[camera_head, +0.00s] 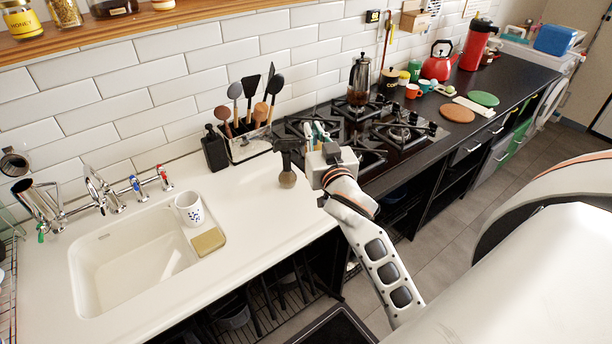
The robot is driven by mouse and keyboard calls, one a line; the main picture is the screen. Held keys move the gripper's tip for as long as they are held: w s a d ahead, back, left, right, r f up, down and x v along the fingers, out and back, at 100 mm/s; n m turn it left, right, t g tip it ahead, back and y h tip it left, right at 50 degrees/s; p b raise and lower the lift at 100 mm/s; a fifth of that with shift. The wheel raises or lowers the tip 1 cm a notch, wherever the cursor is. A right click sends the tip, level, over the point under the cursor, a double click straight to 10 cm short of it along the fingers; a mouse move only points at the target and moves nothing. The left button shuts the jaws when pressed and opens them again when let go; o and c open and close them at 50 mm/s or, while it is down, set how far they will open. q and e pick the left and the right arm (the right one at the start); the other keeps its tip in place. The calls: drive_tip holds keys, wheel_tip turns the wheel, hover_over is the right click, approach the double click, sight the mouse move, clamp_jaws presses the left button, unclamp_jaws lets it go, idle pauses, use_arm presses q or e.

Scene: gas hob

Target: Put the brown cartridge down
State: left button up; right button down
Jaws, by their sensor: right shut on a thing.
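My right gripper (287,160) reaches in from the right over the white counter, left of the hob. It is shut on a small dark brown piece, which I take to be the brown cartridge (287,179). The cartridge hangs below the fingers, narrow at the top and rounded at the bottom. Its upper part is hidden by the fingers. I cannot tell whether its bottom touches the counter (250,205). My left gripper is not in view.
A utensil holder (250,147) and a black block (215,150) stand behind the gripper by the wall. The gas hob (375,140) is at its right. A white mug (189,209), a sponge (208,242) and the sink (130,262) are left. The counter's front is clear.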

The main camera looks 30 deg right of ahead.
wheel_tip(320, 180, down, 9)
drive_tip(key=shift+r, duration=0.1)
wheel_tip(320, 180, down, 4)
drive_tip(key=shift+r+b, duration=0.25)
drive_tip(key=shift+b, duration=0.35)
drive_tip(key=shift+f, duration=0.55)
drive_tip(key=c, duration=2.3)
unclamp_jaws()
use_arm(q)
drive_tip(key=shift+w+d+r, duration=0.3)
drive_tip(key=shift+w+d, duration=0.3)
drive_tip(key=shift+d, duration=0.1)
use_arm(e)
drive_tip(key=shift+o, duration=0.7)
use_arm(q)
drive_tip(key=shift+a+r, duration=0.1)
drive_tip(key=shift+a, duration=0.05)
use_arm(e)
drive_tip(key=shift+r, duration=0.2)
